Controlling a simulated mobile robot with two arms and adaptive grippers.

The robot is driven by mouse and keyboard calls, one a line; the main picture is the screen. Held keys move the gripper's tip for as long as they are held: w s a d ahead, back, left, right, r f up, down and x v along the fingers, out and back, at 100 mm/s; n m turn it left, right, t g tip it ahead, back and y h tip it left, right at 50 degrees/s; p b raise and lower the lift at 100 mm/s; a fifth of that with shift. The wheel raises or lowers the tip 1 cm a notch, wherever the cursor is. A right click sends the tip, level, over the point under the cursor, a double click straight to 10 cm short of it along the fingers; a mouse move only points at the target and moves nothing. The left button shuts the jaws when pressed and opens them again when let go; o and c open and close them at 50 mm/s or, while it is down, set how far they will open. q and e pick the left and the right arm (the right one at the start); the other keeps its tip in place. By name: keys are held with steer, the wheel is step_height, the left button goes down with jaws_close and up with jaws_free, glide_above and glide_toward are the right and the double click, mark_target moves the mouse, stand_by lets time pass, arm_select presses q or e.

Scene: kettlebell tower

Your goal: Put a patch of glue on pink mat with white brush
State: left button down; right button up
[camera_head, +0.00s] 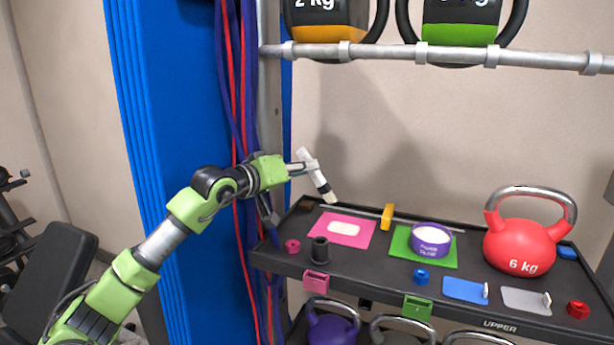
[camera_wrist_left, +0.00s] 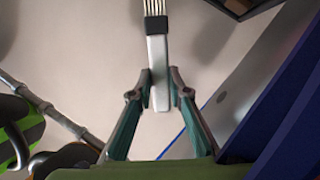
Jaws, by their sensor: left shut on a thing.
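My left gripper (camera_head: 303,168) is shut on the white brush (camera_head: 307,160). The brush also shows in the left wrist view (camera_wrist_left: 158,60), between the two fingers (camera_wrist_left: 160,88). In the head view the brush tilts, with its black band and pale bristles pointing down and right. The bristles appear above the back edge of the pink mat (camera_head: 350,241); the exact height is unclear. A white patch (camera_head: 344,228) lies on the mat's middle. A purple pot (camera_head: 431,246) with white contents stands on the green mat (camera_head: 400,241). My right gripper is out of view.
The black shelf (camera_head: 380,265) also holds a dark open cup (camera_head: 319,250), a yellow block (camera_head: 387,216), small coloured blocks, and blue (camera_head: 462,290) and grey (camera_head: 522,300) plates. A red kettlebell (camera_head: 522,248) stands at right. A metal rail (camera_head: 390,52) with kettlebells is above.

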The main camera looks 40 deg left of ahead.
arm_select(q)
steer(key=shift+r, duration=1)
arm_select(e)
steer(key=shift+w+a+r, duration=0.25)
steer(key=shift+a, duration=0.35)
